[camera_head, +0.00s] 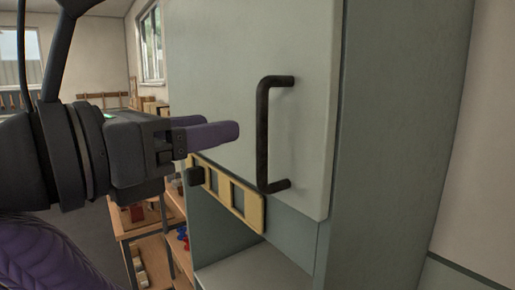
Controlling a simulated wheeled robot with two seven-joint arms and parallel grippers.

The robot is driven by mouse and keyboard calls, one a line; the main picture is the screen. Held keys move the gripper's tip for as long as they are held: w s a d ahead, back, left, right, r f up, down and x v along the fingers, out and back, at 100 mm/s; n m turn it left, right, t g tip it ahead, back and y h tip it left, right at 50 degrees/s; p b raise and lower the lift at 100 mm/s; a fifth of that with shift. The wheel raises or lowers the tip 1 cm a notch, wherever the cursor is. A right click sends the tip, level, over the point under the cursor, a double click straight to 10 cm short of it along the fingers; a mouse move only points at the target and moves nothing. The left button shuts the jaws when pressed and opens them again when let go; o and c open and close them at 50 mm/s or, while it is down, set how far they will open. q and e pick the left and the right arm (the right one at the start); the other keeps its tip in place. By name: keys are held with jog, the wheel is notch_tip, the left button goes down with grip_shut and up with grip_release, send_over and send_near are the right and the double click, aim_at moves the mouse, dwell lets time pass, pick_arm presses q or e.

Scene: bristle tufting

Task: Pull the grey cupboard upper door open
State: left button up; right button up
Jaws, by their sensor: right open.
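The grey cupboard upper door (220,60) fills the middle of the view and looks shut against the cupboard (385,160). A black bar handle (263,135) stands upright near the door's right edge, with its ends bent back to the door. My right gripper (214,134), with purple fingers, is in front of the door, left of the handle. It is open and empty, its fingertips pointing right toward the handle and visibly apart from it in the picture. The fingers overlap from this angle, so their gap is hard to see. My left gripper is not in view.
Below the door are a beige strip with square openings (253,207) and an open cupboard space with a pale floor (255,270). Wooden shelves (155,222) with small objects stand behind at the left. A wall (490,150) is at the right.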

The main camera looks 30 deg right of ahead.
aim_at(258, 119)
jog(key=d+b, duration=0.1)
jog(key=d+f+b, duration=0.1)
jog(key=b, duration=0.1)
jog(key=shift+w+f+b, duration=0.1)
jog(key=shift+w+b, duration=0.2)
jog(key=shift+w, duration=0.1)
jog(key=x, duration=0.4)
jog(key=r+x, duration=0.1)
jog(key=x, duration=0.1)
jog(key=shift+d, duration=0.1)
jog(key=shift+w+d, duration=0.15)
jog(key=shift+d, duration=0.05)
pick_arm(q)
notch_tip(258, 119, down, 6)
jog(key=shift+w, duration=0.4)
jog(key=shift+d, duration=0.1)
pick_arm(e)
jog(key=shift+c, duration=0.2)
grip_shut()
